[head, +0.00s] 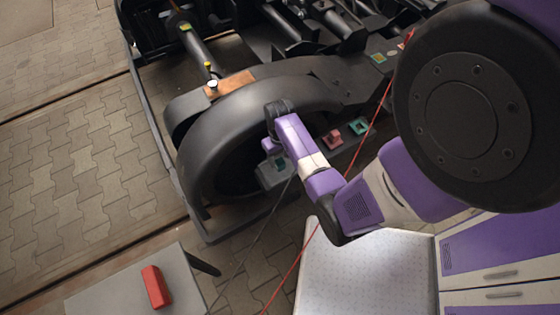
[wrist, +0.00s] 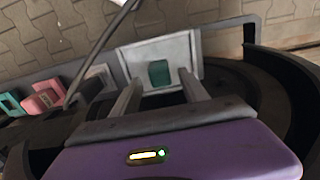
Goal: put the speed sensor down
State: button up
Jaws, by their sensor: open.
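A teal block, which looks like the speed sensor, sits in a shallow grey tray (wrist: 188,47) in the wrist view. The block (wrist: 159,74) lies in line with the gap between my fingers. My gripper (wrist: 160,88) is open, one finger on each side of that gap. I cannot tell whether the fingers touch the block. In the head view my gripper (head: 271,147) is low beside the black wheel (head: 232,112), just above the grey tray (head: 272,176). A bit of teal (head: 278,163) shows there, partly hidden by my gripper.
A pink socket (head: 332,139) and a teal socket (head: 358,126) stand right of the tray. A red cable (head: 358,161) and a dark cable (head: 253,238) run close to my arm. A red block (head: 155,287) lies on a grey table (head: 101,297). A white worktop (head: 365,270) is nearby.

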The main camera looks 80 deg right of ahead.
aim_at(280, 161)
notch_tip(280, 161, up, 8)
jog(key=p, duration=0.1)
jog(key=a+r+n+t+h, duration=0.25)
jog(key=a+n+t, duration=0.3)
jog(key=a, duration=1.35)
jog(key=s+a+r+n+t+y, duration=0.1)
jog(key=a+r+t, duration=0.3)
jog(key=r, duration=0.9)
jog(key=s+a+r+n+t+y, duration=0.1)
jog(key=s+a+r+n+t, duration=0.2)
jog(key=a+r, duration=0.6)
notch_tip(280, 161, up, 4)
jog(key=shift+s+f+t, duration=0.1)
jog(key=shift+s+t, duration=0.6)
jog(key=shift+t, duration=0.55)
jog(key=shift+n+y, duration=0.25)
